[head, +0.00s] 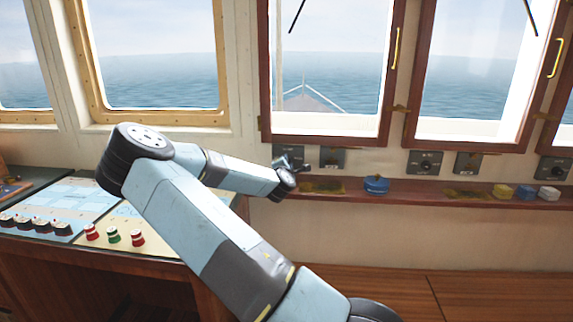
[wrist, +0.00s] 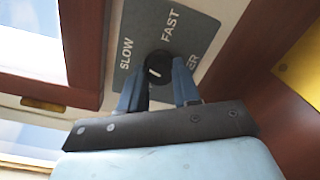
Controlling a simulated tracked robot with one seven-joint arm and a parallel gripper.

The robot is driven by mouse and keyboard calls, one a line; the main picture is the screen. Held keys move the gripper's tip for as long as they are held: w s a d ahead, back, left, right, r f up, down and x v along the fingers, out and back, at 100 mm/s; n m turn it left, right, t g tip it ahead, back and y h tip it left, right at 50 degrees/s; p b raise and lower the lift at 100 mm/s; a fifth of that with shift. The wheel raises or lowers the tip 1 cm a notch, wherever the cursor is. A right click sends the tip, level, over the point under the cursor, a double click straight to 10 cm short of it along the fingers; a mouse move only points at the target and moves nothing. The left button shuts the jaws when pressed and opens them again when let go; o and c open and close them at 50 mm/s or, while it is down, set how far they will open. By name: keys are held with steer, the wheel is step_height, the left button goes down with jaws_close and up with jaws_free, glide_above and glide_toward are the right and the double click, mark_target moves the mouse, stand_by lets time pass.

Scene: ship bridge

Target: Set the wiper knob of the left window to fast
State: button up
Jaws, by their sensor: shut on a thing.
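The wiper knob (wrist: 158,62) is round and black with a short white mark on its lower side in the wrist view. It sits on a grey plate (wrist: 190,28) lettered SLOW, FAST and a partly hidden word ending in ER. The white mark lies on the side away from FAST; fingers and palm hide the plate below it. My gripper (wrist: 157,72) is shut on the knob, one blue finger each side. In the head view my gripper (head: 290,173) is at the leftmost plate (head: 283,151) under the left wood-framed window (head: 330,70) and hides its knob.
A similar knob plate (head: 332,158) is close on the right. The ledge (head: 420,190) below carries a blue round object (head: 376,185) and small yellow and blue blocks (head: 525,192). A console (head: 60,205) with several buttons stands at the left.

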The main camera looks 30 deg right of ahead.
steer(key=m, duration=0.5)
steer(key=shift+s+d+f+m, duration=0.1)
steer(key=shift+m, duration=0.2)
steer(key=m, duration=0.4)
steer(key=shift+s+f+m, duration=0.1)
steer(key=shift+m, duration=0.5)
steer(key=o, duration=0.8)
steer(key=shift+o, duration=1.3)
steer(key=v, duration=1.3)
steer(key=shift+s, duration=0.25)
steer(key=shift+f, duration=0.1)
